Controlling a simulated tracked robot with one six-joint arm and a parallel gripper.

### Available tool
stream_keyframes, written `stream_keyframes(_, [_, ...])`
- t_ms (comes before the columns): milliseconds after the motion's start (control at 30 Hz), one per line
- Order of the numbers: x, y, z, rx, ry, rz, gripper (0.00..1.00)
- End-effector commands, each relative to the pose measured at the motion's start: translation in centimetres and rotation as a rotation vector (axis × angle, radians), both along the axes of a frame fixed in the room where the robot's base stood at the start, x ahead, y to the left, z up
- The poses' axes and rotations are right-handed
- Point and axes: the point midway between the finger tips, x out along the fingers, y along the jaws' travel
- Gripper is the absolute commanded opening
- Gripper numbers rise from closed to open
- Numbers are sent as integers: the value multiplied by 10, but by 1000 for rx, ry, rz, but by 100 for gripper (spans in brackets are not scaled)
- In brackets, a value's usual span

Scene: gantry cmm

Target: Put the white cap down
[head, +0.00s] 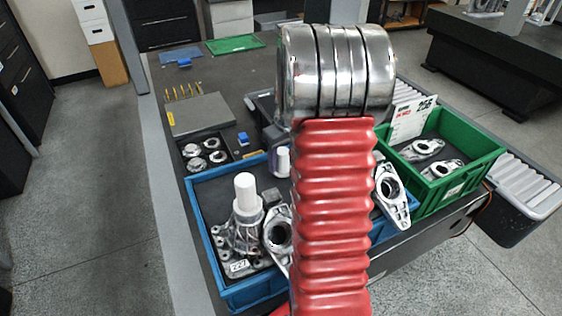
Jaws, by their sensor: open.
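A white cylindrical cap (246,191) stands upright on top of a silver metal casting (240,236) in the blue crate (207,250). A smaller white-topped piece (283,158) with a greyish-purple lower part shows just left of my arm, by the crate's back edge; I cannot tell if it is also a cap. My arm, a red ribbed sleeve with a shiny metal joint, fills the middle of the view and hides part of the crate. My gripper's fingers do not show.
A green crate (490,160) with metal parts and a printed sign (412,118) stands right. Left of my arm are a grey plate (200,114), a dark tray (188,165) of metal rings and a small blue piece (243,139). The dark table (207,79) has bare room at its far left.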

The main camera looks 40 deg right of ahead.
Motion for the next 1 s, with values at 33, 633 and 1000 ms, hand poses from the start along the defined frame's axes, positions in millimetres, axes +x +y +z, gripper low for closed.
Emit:
stream_keyframes(33, [0,0,5,-1,-2,0,50])
stream_keyframes(633, [-12,1,100,-1,-2,0,50])
stream_keyframes(1000, [-14,2,115,0,1,0,50])
